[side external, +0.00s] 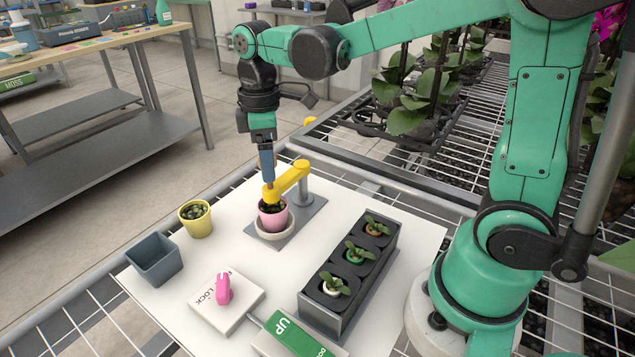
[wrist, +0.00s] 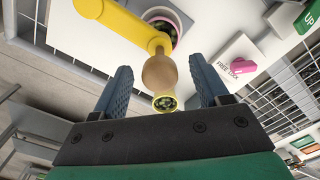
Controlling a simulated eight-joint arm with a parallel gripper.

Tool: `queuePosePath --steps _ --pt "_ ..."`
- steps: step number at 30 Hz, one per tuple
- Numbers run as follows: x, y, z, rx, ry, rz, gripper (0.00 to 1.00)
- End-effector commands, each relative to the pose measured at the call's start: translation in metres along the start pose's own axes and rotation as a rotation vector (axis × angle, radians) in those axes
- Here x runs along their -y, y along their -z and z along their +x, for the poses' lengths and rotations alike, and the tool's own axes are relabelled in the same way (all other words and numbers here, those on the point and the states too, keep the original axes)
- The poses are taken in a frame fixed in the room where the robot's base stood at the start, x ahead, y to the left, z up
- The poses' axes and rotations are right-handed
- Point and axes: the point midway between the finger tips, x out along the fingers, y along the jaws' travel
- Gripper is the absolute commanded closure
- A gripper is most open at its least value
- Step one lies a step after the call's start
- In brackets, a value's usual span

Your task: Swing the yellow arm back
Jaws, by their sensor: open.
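The yellow arm (side external: 289,181) is mounted on a grey post (side external: 306,190), and its free end reaches over the pink pot (side external: 272,217). In the wrist view the yellow arm (wrist: 118,22) carries a tan, rounded knob (wrist: 160,72) at its end. My gripper (side external: 267,180) points down at that end. In the wrist view my gripper (wrist: 160,68) is open, with one blue finger on each side of the knob and gaps visible on both sides. The fingers partly hide the knob in the side view.
The pink pot stands in a pale saucer (side external: 276,234). Nearby are a yellow pot (side external: 197,222), an empty grey pot (side external: 154,262), a lock box with a pink lever (side external: 223,288), a dark planter rack (side external: 347,280) and a green UP panel (side external: 293,335). The white board is clear between them.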

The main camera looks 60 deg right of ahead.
Motion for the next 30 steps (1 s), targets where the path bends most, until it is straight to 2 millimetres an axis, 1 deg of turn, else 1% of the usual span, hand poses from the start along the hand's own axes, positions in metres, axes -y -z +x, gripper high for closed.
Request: queuePosePath --steps 1,2,11,22,30 --pt "0.000 0.000 0.000 0.000 0.000 0.000 0.49" --pt "0.000 0.000 0.000 0.000 0.000 0.000 0.53" --pt "-0.001 0.000 0.000 0.000 0.000 0.000 0.53" --pt "-0.020 0.012 0.000 0.001 -0.001 0.002 0.53" --pt "-0.023 0.013 0.000 0.000 -0.001 0.001 0.53"
